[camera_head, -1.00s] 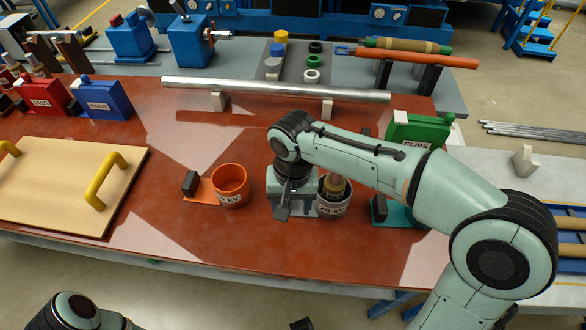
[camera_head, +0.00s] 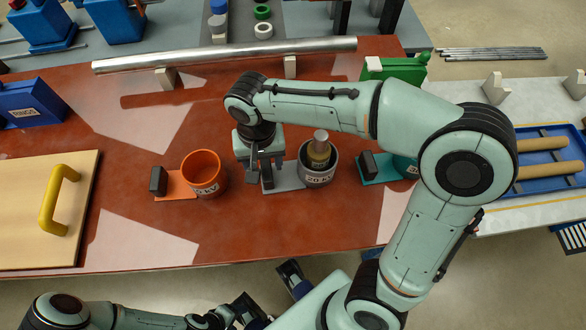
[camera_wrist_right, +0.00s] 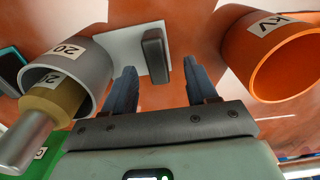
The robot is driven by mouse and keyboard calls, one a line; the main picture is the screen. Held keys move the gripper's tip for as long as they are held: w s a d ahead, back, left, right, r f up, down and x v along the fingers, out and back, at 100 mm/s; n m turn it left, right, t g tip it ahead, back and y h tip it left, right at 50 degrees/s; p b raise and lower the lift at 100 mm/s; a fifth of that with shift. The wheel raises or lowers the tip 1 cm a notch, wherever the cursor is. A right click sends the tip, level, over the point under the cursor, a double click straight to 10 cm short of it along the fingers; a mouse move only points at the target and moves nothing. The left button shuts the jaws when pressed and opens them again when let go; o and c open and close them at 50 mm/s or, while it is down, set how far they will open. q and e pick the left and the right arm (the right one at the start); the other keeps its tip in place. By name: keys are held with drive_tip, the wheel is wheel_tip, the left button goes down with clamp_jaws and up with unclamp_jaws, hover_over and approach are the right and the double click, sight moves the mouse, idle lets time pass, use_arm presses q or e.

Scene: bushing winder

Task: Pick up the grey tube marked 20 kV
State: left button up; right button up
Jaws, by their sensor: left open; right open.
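The grey tube marked 20 kV (camera_head: 317,179) stands upright on a pale grey plate (camera_head: 288,182), with a brass piece with a grey top (camera_head: 319,150) inside it. In the right wrist view the tube (camera_wrist_right: 97,62) is at the left, outside the fingers. My right gripper (camera_head: 265,180) points down just left of the tube. Its open fingers (camera_wrist_right: 160,88) appear on either side of the plate's dark upright block (camera_wrist_right: 155,55); I cannot tell whether they are down around it. My left gripper (camera_head: 268,296) is open and empty in front of the table's near edge.
An orange kV tube (camera_head: 204,172) with a dark block stands left, and a teal holder (camera_head: 385,168) right. A wooden board with a yellow handle (camera_head: 60,200) lies at left. A long metal bar (camera_head: 225,54) spans the back. The table's front middle is clear.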

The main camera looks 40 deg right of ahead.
sight(266, 169)
wheel_tip(266, 169, down, 5)
drive_tip(key=shift+s+d+b, duration=0.15)
drive_tip(key=shift+b, duration=0.3)
drive_tip(key=c, duration=1.1)
drive_tip(key=shift+o, duration=0.2)
